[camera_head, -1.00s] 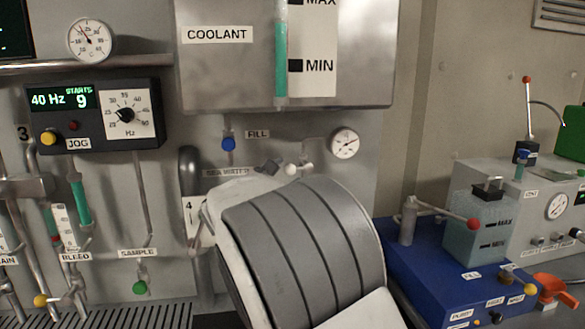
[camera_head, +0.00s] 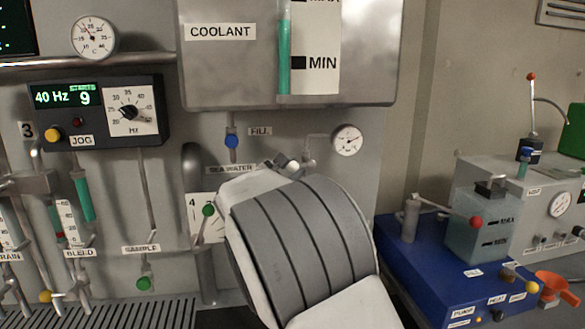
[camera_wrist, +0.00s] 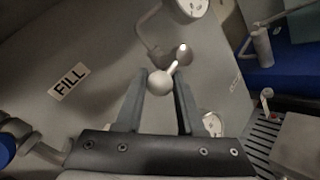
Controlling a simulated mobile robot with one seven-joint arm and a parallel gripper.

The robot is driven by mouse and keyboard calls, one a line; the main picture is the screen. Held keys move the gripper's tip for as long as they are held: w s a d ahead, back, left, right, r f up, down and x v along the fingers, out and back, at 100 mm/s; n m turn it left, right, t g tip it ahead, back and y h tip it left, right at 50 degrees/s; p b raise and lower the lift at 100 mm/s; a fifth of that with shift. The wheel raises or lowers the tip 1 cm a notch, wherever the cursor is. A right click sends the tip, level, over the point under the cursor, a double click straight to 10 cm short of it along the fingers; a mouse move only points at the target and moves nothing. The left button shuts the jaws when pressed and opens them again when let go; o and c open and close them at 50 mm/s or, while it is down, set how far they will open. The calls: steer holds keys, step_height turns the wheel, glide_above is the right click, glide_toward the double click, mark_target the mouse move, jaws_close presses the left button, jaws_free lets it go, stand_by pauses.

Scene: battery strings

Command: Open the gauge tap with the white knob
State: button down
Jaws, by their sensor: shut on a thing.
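The white knob (camera_wrist: 159,82) of the gauge tap shows in the wrist view, between the tips of my gripper's two dark fingers. My gripper (camera_wrist: 161,90) is shut on it. The knob's short pale lever runs up and right to the tap body (camera_wrist: 183,52), from which a thin pipe leads to the round gauge (camera_wrist: 192,6). In the head view the gauge (camera_head: 348,140) is on the wall right of my gripper (camera_head: 288,161). There my gripper and wrist hide the knob, and the tap body (camera_head: 308,156) shows just right of the fingers.
A blue-handled tap (camera_head: 232,141) by the FILL label (camera_head: 260,131) is left of my gripper. The coolant tank (camera_head: 225,75) hangs above. A green knob (camera_head: 208,210) is left of my arm. A blue unit (camera_head: 425,265) with a red-knobbed lever stands at the right.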

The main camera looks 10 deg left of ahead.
steer(key=shift+r+m, duration=0.15)
steer(key=shift+m, duration=0.15)
steer(key=c, duration=0.5)
jaws_free()
steer(key=shift+c, duration=0.2)
steer(key=shift+s, duration=0.1)
steer(key=b+v, duration=0.2)
steer(key=v, duration=1.5)
steer(key=shift+s+r, duration=0.15)
steer(key=shift+r, duration=0.2)
